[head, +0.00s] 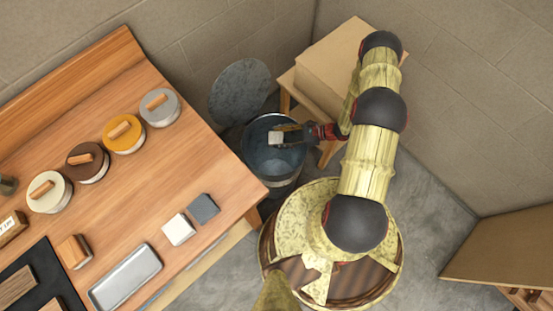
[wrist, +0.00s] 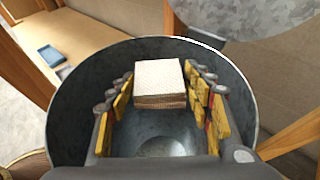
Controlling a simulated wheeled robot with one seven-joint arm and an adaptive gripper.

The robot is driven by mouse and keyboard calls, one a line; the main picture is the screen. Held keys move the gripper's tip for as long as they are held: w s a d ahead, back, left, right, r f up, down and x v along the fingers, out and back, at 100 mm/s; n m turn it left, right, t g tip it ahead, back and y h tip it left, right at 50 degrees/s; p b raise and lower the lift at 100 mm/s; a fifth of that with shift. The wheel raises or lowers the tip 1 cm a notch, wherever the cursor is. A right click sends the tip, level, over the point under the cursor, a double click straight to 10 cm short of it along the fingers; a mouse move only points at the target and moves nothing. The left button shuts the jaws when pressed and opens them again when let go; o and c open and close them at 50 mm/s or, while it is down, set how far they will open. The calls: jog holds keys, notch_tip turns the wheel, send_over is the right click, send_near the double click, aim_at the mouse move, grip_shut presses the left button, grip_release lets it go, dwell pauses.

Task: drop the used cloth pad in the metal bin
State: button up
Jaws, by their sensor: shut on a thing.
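My gripper (head: 288,135) is shut on a small square cloth pad (head: 275,138). In the wrist view the pad (wrist: 160,78) has a pale, dotted top and brownish layered sides, and it sits between the two yellow-padded fingers. The round grey metal bin (head: 283,160) stands on the floor beyond the table's right end. Its open mouth surrounds the pad in the wrist view (wrist: 78,115), and the bare bottom shows below. The pad is over the opening; its exact height against the rim is hard to tell.
The bin's round lid (head: 239,91) stands raised behind it. A cardboard box (head: 343,60) on a wooden stand is close to the right. The wooden table (head: 125,205) holds several lidded jars, a metal tray (head: 126,277), a white pad (head: 179,230) and a dark grey pad (head: 204,208).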

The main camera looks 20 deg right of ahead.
jog(key=shift+f, duration=0.25)
jog(key=o, duration=1)
jog(key=shift+o, duration=0.4)
jog(key=v, duration=1.2)
